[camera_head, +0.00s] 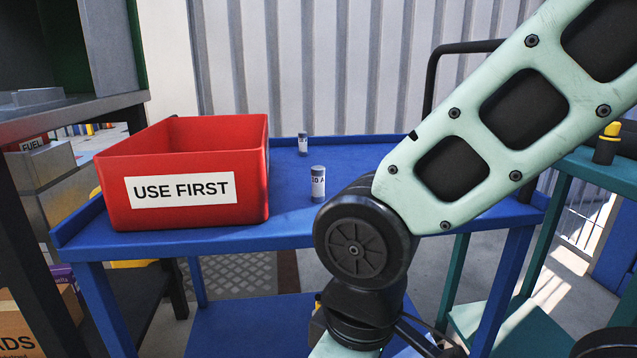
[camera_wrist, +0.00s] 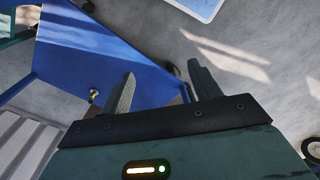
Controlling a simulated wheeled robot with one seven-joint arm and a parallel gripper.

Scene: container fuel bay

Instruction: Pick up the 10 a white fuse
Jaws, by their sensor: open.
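A small white cylindrical fuse (camera_head: 318,186) with grey ends stands upright on the blue cart top (camera_head: 290,237), right of the red bin. The visible part of its label reads about "10 A". A second, similar small cylinder (camera_head: 303,144) stands farther back; its label is too small to read. My gripper (camera_wrist: 159,74) is open in the wrist view, with nothing between its fingers. It points toward the floor and a blue surface, and no fuse is clearly visible there. My arm covers the right part of the cart top in the head view, where the gripper itself is out of sight.
A red bin (camera_head: 240,215) marked "USE FIRST" stands on the cart's left side. A grey shelf unit (camera_head: 75,118) is at the left. A teal frame (camera_head: 562,210) stands at the right, and a corrugated wall (camera_head: 350,70) is behind. The cart top around the fuses is clear.

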